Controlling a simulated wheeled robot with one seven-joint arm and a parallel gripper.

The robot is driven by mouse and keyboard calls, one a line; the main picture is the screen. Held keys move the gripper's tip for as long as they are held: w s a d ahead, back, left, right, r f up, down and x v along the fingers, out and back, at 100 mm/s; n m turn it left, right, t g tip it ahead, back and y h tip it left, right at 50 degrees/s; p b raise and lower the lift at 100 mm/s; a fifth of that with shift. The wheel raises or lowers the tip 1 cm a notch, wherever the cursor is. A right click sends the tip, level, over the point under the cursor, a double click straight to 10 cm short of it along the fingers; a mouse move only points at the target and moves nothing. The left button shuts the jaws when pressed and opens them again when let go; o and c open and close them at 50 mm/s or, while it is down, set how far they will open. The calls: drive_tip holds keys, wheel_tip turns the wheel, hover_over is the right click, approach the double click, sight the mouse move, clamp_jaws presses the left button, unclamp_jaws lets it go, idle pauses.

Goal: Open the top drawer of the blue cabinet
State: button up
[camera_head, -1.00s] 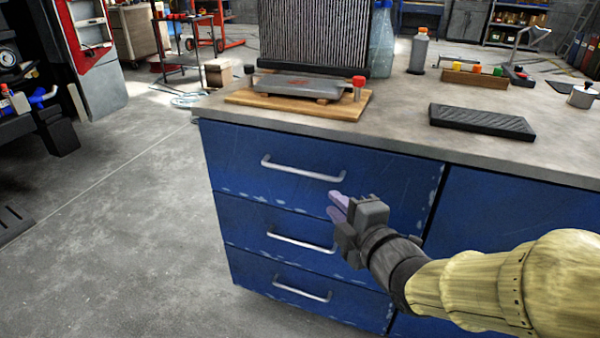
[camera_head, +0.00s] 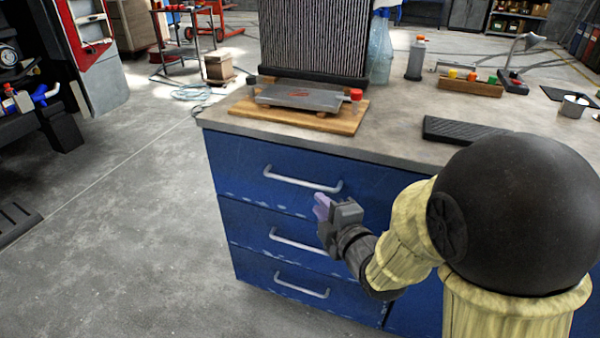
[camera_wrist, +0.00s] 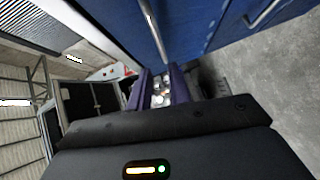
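The blue cabinet (camera_head: 222,262) has a stack of three drawers, all shut. The top drawer (camera_head: 235,158) has a silver bar handle (camera_head: 300,183), which also shows in the wrist view (camera_wrist: 154,28). My gripper (camera_head: 321,205) is at the cabinet front, just below the right end of the top handle in the head view. In the wrist view its two purple fingers (camera_wrist: 160,86) stand apart with nothing between them. The handle lies ahead of the fingers and appears apart from them. My arm hides part of the cabinet's right side.
The middle handle (camera_head: 297,240) and bottom handle (camera_head: 301,285) lie below. On the worktop (camera_head: 405,135) stand a wooden board (camera_head: 345,122) with a grey plate, a radiator (camera_head: 314,40), bottles and a black block (camera_head: 455,130).

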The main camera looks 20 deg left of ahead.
sight(300, 182)
drive_tip(key=p, duration=0.3)
drive_tip(key=shift+w+a+r, duration=0.1)
drive_tip(key=shift+w, duration=0.05)
drive_tip(key=x, duration=0.4)
drive_tip(key=p+x, duration=0.1)
drive_tip(key=x, duration=0.2)
drive_tip(key=p+x, duration=0.1)
drive_tip(key=x, duration=0.3)
drive_tip(key=shift+w+a+f, duration=0.2)
drive_tip(key=shift+w+f, duration=0.05)
drive_tip(key=shift+f, duration=0.05)
clamp_jaws()
